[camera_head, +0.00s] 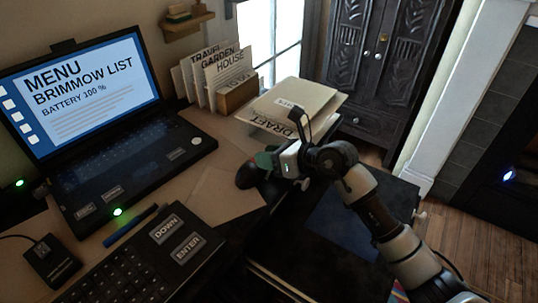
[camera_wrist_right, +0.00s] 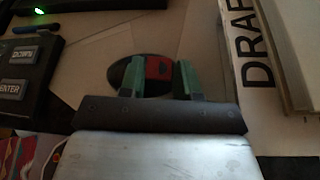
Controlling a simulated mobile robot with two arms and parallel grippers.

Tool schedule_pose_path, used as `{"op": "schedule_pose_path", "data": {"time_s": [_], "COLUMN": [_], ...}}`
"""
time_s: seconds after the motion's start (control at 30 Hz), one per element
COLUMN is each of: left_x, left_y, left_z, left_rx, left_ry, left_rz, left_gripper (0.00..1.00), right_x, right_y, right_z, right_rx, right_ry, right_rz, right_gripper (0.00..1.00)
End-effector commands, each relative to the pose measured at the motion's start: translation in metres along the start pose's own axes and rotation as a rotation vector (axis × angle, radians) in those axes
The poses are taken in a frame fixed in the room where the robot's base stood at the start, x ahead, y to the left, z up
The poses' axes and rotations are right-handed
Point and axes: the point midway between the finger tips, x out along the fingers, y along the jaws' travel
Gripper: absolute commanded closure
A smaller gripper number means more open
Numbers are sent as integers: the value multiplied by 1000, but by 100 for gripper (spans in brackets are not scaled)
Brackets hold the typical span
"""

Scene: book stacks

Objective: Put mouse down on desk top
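The mouse (camera_head: 246,177) is dark with a red patch. It sits at the front right edge of the desk top (camera_head: 212,160), beside the pale envelope. In the right wrist view the mouse (camera_wrist_right: 118,75) lies beyond the green fingers. The left finger covers part of it and the red patch shows between the fingers. My right gripper (camera_head: 266,160) is just above and right of the mouse. Its fingers (camera_wrist_right: 160,75) stand apart with a gap, and I see no grip on the mouse. Whether a finger touches it is unclear. My left gripper is not in view.
A laptop (camera_head: 120,150) stands at left, with a keypad (camera_head: 150,260) in front. A pale envelope (camera_head: 222,196) lies left of the mouse. A stack of drafts (camera_head: 300,97) and upright folders (camera_head: 225,72) stand behind. A dark cabinet (camera_head: 365,60) is beyond the desk.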

Motion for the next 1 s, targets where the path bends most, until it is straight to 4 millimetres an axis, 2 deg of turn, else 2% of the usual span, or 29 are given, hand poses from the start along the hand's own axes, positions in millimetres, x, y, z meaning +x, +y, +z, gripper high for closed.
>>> {"op": "schedule_pose_path", "data": {"time_s": [0.03,0.13,0.5,0.67,1.0], "left_x": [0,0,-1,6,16], "left_y": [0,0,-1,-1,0], "left_z": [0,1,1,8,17], "left_rx": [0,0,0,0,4], "left_ry": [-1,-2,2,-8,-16], "left_rz": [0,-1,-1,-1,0], "left_gripper": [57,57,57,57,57], "right_x": [0,0,-2,-29,-100], "right_y": [0,0,1,0,0], "right_z": [0,0,4,2,2], "right_rx": [0,0,0,-3,-2], "right_ry": [1,1,1,2,2], "right_rz": [0,0,0,-4,-3], "right_gripper": [59,45,45,45,45]}}
